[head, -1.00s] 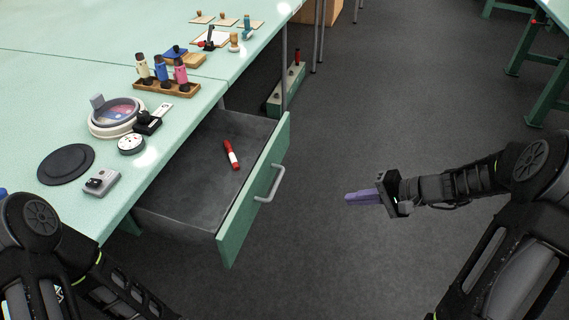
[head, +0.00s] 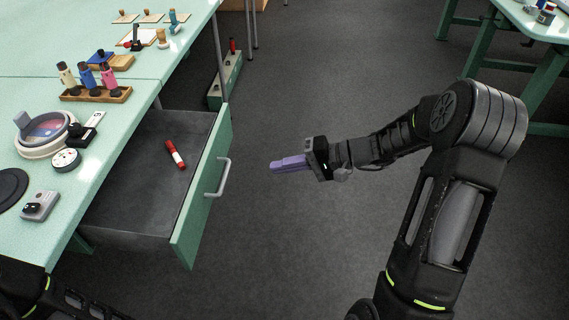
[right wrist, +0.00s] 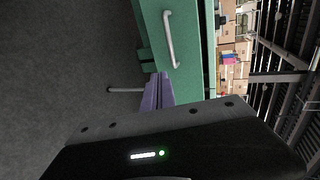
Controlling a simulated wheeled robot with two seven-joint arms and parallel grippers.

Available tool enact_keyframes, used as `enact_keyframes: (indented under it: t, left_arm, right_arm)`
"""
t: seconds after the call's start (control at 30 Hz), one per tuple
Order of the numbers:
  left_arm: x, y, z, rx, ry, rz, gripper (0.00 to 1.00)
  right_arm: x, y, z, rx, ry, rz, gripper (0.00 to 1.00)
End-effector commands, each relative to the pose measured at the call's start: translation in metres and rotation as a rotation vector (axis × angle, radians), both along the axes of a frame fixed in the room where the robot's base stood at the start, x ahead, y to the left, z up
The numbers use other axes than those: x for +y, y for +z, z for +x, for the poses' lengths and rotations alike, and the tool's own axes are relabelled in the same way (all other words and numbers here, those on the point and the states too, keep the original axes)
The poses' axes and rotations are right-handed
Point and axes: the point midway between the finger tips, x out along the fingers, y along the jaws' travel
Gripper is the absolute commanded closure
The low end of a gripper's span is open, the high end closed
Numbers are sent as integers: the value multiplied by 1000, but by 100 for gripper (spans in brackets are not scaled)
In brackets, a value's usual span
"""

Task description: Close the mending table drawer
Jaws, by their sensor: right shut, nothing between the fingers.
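The mending table drawer (head: 150,190) is pulled out, with a green front (head: 203,190) and a grey bar handle (head: 222,178). A red and white marker (head: 175,154) lies inside it. My right gripper (head: 272,167) has purple fingers, shut and empty, pointing left toward the drawer front with a gap between them. In the right wrist view the fingers (right wrist: 157,92) show near the green drawer front (right wrist: 190,75) and its handle (right wrist: 170,40). My left gripper is out of view; only part of my left arm shows at the lower left.
The mending table (head: 165,60) holds a wooden rack of bottles (head: 95,94), a round dish (head: 45,135), a grey device (head: 40,205) and stamps. A green box (head: 225,80) stands on the floor behind the drawer. Another green table (head: 500,20) is at upper right. The floor between is clear.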

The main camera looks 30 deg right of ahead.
Motion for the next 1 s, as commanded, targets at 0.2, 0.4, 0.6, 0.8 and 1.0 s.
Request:
enact_keyframes:
  t: [0.2, 0.4, 0.6, 0.8, 1.0]
  left_arm:
    - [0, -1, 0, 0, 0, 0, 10]
    - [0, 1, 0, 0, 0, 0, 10]
    - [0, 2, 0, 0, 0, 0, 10]
    - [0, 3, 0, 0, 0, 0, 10]
    - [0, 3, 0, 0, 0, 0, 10]
  right_arm:
    - [36, -17, 22, 2, 4, 2, 100]
    - [66, -22, 42, 0, 3, 1, 100]
    - [83, -19, 53, 2, 1, 0, 100]
    - [87, -18, 56, 2, -1, 1, 100]
    - [87, -18, 56, 2, -1, 1, 100]
